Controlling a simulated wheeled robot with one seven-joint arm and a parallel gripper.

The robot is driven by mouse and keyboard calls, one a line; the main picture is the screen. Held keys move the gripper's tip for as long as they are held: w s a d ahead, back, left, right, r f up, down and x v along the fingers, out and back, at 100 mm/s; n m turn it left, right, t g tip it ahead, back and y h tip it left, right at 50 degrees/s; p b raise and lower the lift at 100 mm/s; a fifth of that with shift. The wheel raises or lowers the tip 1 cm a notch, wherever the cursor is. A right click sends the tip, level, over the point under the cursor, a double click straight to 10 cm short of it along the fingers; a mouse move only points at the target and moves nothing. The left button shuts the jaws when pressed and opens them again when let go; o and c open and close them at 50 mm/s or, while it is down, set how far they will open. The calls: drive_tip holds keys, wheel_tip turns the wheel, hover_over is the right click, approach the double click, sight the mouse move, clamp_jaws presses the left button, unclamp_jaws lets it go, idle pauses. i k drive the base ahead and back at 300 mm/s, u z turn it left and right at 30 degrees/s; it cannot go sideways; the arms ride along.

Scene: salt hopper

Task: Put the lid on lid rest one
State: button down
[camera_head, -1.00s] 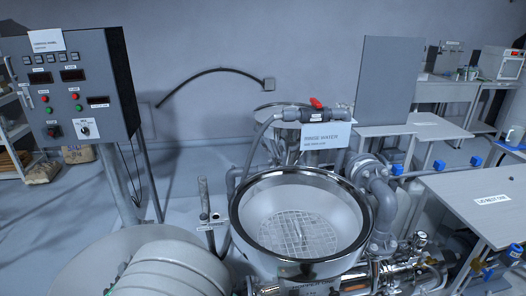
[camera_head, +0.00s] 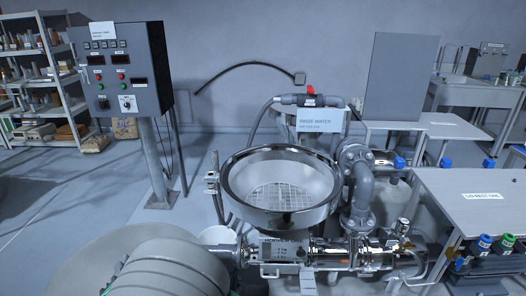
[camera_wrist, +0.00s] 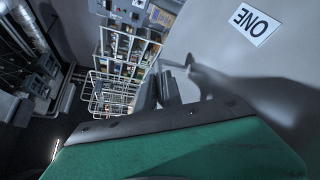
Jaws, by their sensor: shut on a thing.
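My gripper (camera_wrist: 168,90) shows in the wrist view as dark fingers near the middle; it is out of sight in the head view. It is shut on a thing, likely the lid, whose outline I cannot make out. A green surface (camera_wrist: 180,152) with a dark bolted edge fills the bottom of the wrist view. Lid rest one (camera_head: 440,188) is a grey table at the right of the head view, with a white label (camera_head: 482,196). A label reading "ONE" (camera_wrist: 254,24) shows upside down on a grey surface in the wrist view. The hopper (camera_head: 281,190) stands uncovered, its grid visible.
The rinse water pipe (camera_head: 308,100) with a red valve handle is behind the hopper. A control panel (camera_head: 120,68) stands at left. Bottles with blue and green caps (camera_head: 485,243) are by the rest's front edge.

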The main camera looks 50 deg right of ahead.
sight(482, 196)
drive_tip(key=u, duration=1.5)
drive_tip(key=k, duration=2.85)
drive_tip(key=z, duration=1.7)
drive_tip(key=i, duration=0.5)
drive_tip(key=z, duration=0.05)
